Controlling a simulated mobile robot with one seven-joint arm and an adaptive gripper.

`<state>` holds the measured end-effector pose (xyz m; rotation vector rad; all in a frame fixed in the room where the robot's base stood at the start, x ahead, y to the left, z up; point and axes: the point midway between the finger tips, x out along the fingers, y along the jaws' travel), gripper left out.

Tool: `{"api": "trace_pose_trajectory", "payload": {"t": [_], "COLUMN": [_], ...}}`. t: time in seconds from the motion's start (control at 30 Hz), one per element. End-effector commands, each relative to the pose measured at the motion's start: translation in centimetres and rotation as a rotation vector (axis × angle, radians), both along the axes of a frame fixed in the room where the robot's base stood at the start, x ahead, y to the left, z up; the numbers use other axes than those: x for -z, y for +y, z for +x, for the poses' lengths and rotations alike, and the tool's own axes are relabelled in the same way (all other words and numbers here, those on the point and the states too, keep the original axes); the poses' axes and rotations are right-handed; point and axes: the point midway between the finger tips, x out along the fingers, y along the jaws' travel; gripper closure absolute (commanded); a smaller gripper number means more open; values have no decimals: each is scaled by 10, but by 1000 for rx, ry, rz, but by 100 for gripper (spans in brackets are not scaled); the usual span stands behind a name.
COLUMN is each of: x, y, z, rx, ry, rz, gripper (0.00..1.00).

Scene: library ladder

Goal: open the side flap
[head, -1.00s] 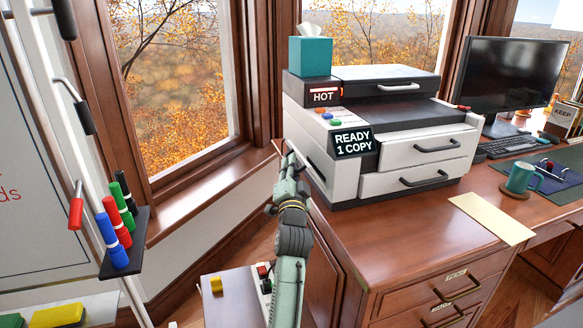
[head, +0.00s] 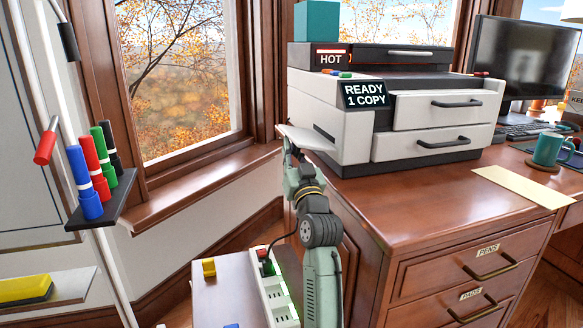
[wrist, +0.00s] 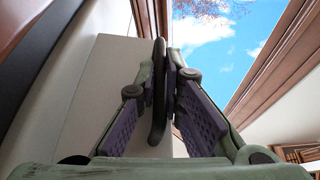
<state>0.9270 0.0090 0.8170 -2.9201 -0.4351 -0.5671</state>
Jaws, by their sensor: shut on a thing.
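The white and dark printer (head: 345,110) stands on the wooden desk. Its white side flap (head: 308,138) sticks out from the left side, tilted outward, with a dark slot beside it. My gripper (head: 288,147) is at the flap's outer edge. In the wrist view the flap is a pale panel (wrist: 100,85). There my gripper (wrist: 162,72) is shut on the flap's dark handle (wrist: 158,115), with one finger on each side of it. The arm hides part of the printer side and desk corner in the head view.
The desk (head: 400,205) edge and drawers lie right of my arm. A low stand with a power strip (head: 272,290) and a yellow block (head: 208,267) is below. The window (head: 185,80) and sill are to the left, beside a marker holder (head: 105,210).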

Motion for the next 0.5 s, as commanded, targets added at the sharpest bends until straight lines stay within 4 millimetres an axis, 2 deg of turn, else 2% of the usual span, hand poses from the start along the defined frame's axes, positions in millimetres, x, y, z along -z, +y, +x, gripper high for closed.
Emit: {"api": "trace_pose_trajectory", "payload": {"t": [0.03,0.5], "x": [9,15], "y": [-3,-4], "z": [0,1], "rx": [3,-1], "ry": [-11,-16], "rz": [-31,-52], "gripper": [100,100]}}
